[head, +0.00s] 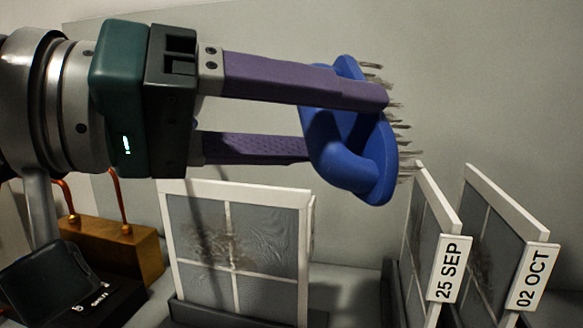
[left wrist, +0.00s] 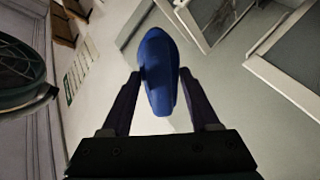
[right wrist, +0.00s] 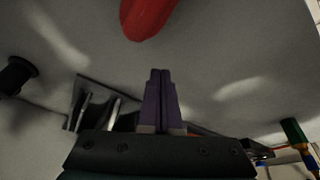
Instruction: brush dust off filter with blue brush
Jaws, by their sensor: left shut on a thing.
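My left gripper (head: 346,122) is shut on the handle of the blue brush (head: 375,165), with one purple finger on each side. The brush's grey bristles point right in the head view. It also shows between the fingers in the left wrist view (left wrist: 158,72). Below the gripper, a white-framed filter (head: 265,275) with a dark dusty patch stands upright in a dark holder. The brush is above and to the right of it, apart from it. My right gripper (right wrist: 160,78) is shut and empty in the right wrist view.
Two more dusty framed filters stand at the right, labelled 25 SEP (head: 450,268) and 02 OCT (head: 532,277). A brown block (head: 140,260) with copper pipes stands at the left. A red object (right wrist: 148,18) lies beyond my right fingertips. A grey wall (head: 480,80) is behind.

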